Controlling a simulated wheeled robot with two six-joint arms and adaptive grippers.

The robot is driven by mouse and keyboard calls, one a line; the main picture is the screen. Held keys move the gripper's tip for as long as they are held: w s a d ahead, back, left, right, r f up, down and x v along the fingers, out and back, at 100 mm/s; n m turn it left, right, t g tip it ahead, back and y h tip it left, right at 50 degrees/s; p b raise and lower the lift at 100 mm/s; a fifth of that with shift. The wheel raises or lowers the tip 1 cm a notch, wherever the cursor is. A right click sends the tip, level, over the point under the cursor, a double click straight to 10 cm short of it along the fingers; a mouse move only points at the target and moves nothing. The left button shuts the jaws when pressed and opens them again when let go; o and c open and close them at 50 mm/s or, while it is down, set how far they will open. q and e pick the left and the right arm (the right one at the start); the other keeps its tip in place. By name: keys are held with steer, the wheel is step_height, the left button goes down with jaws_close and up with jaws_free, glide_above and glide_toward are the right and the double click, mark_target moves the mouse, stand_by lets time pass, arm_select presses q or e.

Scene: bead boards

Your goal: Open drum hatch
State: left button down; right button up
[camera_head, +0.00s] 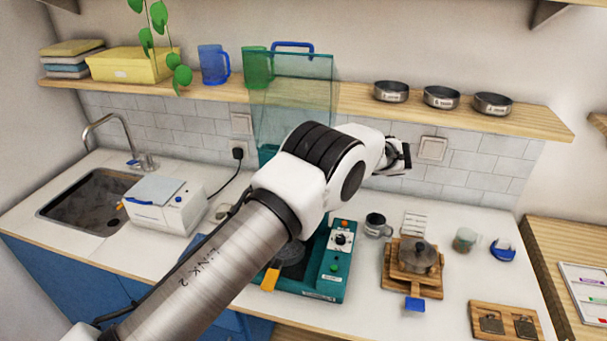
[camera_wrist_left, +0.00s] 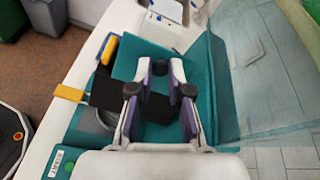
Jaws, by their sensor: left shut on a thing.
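The teal machine (camera_head: 332,262) stands on the counter, with a control panel on its right side. Its clear green hood (camera_head: 292,85), with a blue handle (camera_head: 293,46), stands upright behind it. I cannot tell exactly what that part is. A yellow tab (camera_wrist_left: 68,92) on a dark piece lies beside it. My right gripper is not seen.
A white device (camera_head: 165,205) and the sink (camera_head: 85,200) are to the left. A mug (camera_head: 376,225), a pot on a wooden stand (camera_head: 416,256) and a small jar (camera_head: 465,240) are to the right. The shelf (camera_head: 350,100) above holds jugs and tins.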

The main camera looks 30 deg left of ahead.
arm_select(q)
steer(key=shift+w+d+f+g+y+b, duration=0.35)
steer(key=shift+y+b, duration=0.95)
steer(key=shift+b, duration=4.2)
steer(key=shift+s+d+f+g+y+b, duration=0.15)
steer(key=shift+d+f+y+b, duration=0.85)
steer(key=shift+b, duration=4.5)
steer(key=shift+w+d+f+g+y+b, duration=0.2)
steer(key=shift+y+b, duration=1.4)
steer(key=shift+b, duration=3.9)
steer(key=shift+a+g, duration=0.1)
steer(key=shift+g, duration=0.2)
steer(key=c, duration=1.1)
jaws_free()
steer(key=shift+a, duration=0.1)
steer(key=shift+r, duration=0.1)
